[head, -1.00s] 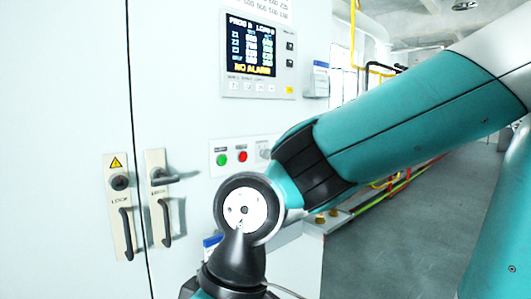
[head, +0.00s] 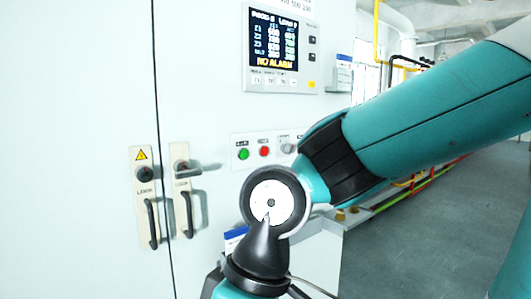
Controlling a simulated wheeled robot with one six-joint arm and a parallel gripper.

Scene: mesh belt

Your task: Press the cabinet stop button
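The red button (head: 264,152) sits on a small pale control plate on the white cabinet (head: 200,60), left of my arm. A green button (head: 243,154) is just to its left, and a grey knob (head: 287,149) is to its right, close to the edge of my arm. Small labels above the buttons are too small to read. My teal and black arm comes in from the right, and its joint is in front of the cabinet, below the buttons. My gripper is not in view, and nothing is seen touching the red button.
A display panel (head: 281,50) above the buttons reads NO ALARM. Two latch plates with black handles (head: 152,224) are at the left, either side of the door seam. Grey floor (head: 415,240) lies open at the right, with yellow and red pipes along the wall.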

